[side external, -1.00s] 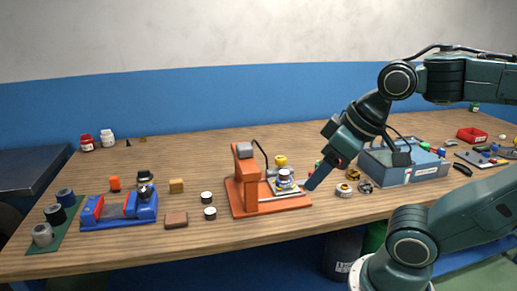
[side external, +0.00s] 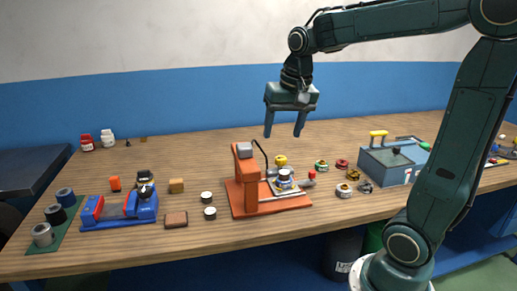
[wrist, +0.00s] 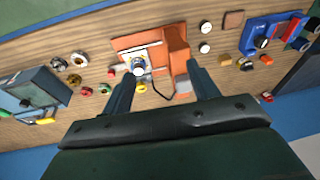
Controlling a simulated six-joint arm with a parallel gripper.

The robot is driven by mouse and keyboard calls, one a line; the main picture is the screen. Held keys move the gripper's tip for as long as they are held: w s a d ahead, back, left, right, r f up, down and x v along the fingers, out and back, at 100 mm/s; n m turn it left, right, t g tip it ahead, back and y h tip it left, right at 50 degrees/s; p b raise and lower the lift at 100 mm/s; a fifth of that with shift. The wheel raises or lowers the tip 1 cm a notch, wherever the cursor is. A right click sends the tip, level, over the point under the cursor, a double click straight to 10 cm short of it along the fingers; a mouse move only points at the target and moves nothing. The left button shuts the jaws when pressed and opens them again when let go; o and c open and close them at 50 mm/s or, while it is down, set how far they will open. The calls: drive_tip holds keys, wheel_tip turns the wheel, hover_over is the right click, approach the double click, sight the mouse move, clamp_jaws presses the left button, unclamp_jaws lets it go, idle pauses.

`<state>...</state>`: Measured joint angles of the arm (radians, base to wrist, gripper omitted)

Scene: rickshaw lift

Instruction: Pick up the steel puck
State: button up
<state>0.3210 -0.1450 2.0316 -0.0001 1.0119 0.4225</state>
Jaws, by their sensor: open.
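My gripper (side external: 284,133) is open and empty, pointing down high above the table behind the orange press. In the wrist view its two fingers (wrist: 160,74) are spread apart. Two small pale-topped round pucks (side external: 206,197) (side external: 210,213) lie on the wood left of the press; they also show in the wrist view (wrist: 206,26) (wrist: 204,48). A silvery round piece (side external: 285,178) sits on the press plate, also in the wrist view (wrist: 138,69). I cannot tell which of these is the steel puck. None is touched by the gripper.
The orange press (side external: 244,180) stands mid-table with a dark cable. A blue vise (side external: 120,207) and brown block (side external: 176,219) are to its left. Several rings (side external: 344,191) and a blue-grey toolbox (side external: 392,170) are to its right. The back middle of the table is clear.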

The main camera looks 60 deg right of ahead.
drive_tip(key=w+d+f+m+g, duration=0.2)
drive_tip(key=w+d+f+m, duration=0.25)
drive_tip(key=d, duration=0.55)
drive_tip(key=m+y, duration=0.1)
drive_tip(key=m, duration=0.3)
hover_over(284, 172)
drive_tip(key=shift+g, duration=0.3)
drive_tip(key=shift+d+f, duration=0.2)
drive_tip(key=shift+f, duration=6.65)
drive_tip(key=shift+f, duration=0.1)
drive_tip(key=shift+a+f, duration=0.15)
drive_tip(key=shift+f, duration=2.35)
drive_tip(key=shift+c, duration=0.2)
drive_tip(key=c, duration=1.3)
drive_tip(key=shift+o, duration=0.2)
drive_tip(key=shift+r, duration=0.1)
